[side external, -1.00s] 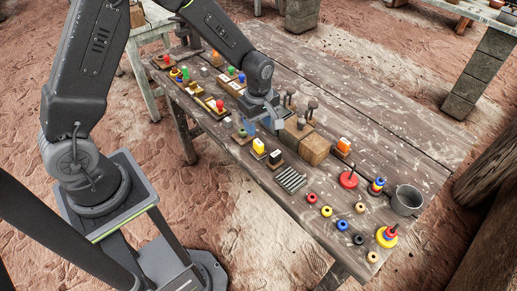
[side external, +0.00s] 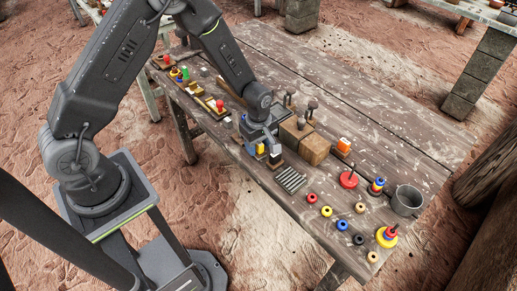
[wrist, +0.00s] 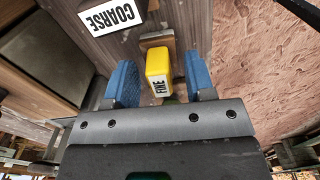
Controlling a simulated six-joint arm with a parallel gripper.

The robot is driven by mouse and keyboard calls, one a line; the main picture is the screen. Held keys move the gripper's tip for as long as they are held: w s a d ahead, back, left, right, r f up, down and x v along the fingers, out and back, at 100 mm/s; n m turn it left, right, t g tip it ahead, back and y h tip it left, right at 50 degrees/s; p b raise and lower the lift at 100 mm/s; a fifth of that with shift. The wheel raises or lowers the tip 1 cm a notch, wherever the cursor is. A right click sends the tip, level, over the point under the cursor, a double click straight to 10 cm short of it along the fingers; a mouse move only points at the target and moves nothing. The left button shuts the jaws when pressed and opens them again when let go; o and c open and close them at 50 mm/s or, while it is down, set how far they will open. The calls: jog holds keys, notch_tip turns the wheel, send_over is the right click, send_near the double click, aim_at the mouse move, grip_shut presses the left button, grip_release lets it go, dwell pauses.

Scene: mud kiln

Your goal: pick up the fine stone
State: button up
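The fine stone (wrist: 158,65) is a yellow block with a white label reading FINE, on a small wooden base. In the wrist view it stands between the two blue fingers of my gripper (wrist: 157,75), with a gap showing on each side. My gripper is open. In the side external view the yellow stone (side external: 260,149) is partly covered by my gripper (side external: 263,143), which is low over the table.
A white label reading COARSE (wrist: 110,16) lies close by at upper left in the wrist view. A striped metal rack (side external: 290,180), a wooden block (side external: 315,149), coloured rings and a grey mug (side external: 407,200) share the table (side external: 400,140).

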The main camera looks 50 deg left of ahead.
grip_shut()
jog(key=shift+r, duration=0.15)
jog(key=shift+r, duration=0.6)
notch_tip(320, 180, up, 3)
jog(key=shift+f, duration=0.15)
jog(key=s+a+r, duration=0.4)
jog(key=a+r, duration=0.3)
jog(key=a, duration=0.3)
jog(key=shift+s+a, duration=0.35)
jog(key=shift+s, duration=0.05)
